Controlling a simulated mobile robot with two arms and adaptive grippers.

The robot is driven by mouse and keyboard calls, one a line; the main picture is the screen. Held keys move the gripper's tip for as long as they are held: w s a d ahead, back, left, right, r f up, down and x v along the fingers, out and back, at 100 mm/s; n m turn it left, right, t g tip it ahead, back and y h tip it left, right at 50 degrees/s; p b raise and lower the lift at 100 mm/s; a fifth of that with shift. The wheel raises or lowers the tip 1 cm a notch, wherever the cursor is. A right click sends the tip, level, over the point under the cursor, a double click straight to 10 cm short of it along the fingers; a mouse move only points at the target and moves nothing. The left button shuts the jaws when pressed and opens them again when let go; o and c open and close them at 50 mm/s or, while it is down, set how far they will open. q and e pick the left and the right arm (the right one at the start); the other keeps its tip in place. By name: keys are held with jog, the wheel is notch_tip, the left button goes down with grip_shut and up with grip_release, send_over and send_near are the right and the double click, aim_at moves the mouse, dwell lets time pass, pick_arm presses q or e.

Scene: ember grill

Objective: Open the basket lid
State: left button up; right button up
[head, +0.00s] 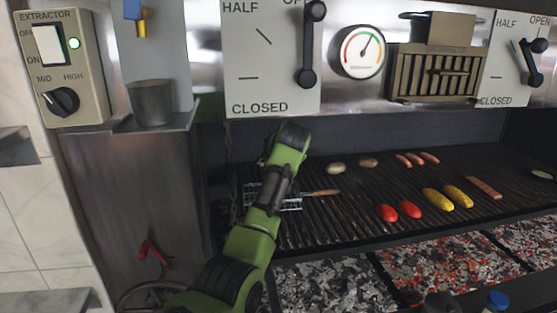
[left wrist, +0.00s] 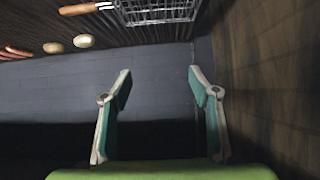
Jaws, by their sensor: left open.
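The wire basket (head: 258,192) lies on the left part of the grill grate, partly hidden behind my left arm. Its wooden handle (head: 322,193) points right. In the left wrist view the basket (left wrist: 158,12) is at the top edge, cut off by the frame, with part of the handle (left wrist: 77,9) to its left. I cannot tell how its lid sits. My left gripper (left wrist: 160,74) is open and empty, its fingers apart from the basket. In the head view its fingers are hidden beyond my green wrist. My right gripper is not in view.
Coals (head: 335,285) glow below. A damper panel (head: 270,60) and a gauge (head: 363,51) are above. A metal cup (head: 152,102) stands on a shelf at left.

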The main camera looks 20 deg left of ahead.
pick_arm(q)
jog(key=v, duration=0.2)
jog(key=shift+s+d+r, duration=0.15)
jog(key=shift+s+r, duration=0.05)
jog(key=shift+f, duration=0.1)
dwell(0.4)
